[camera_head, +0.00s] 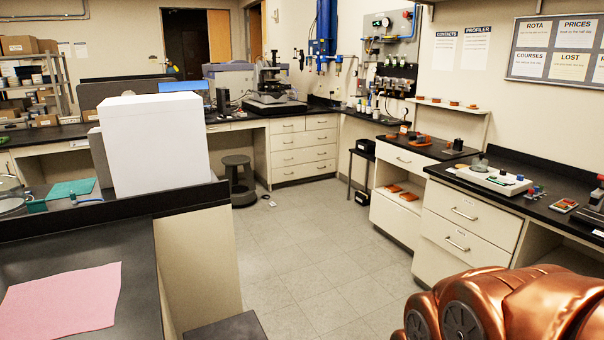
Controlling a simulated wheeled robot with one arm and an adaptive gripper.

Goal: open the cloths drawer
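No drawer in view has a label I can read, so I cannot tell which is the cloths drawer. The near right cabinet has an upper drawer (472,208) and a lower drawer (462,238), both shut, each with a bar handle. A shut drawer (403,160) with a handle sits under the bench just beyond. The back cabinet has several shut drawers (304,150). My copper-coloured arm shows at the bottom right, close to the near right cabinet. My gripper is not in view.
Open grey floor (300,235) lies between the benches. A stool (238,181) stands by the back bench. A black bench (90,270) with a pink sheet (62,299) and a white box (155,140) on a raised ledge are at left. A dark block (228,328) is at bottom centre.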

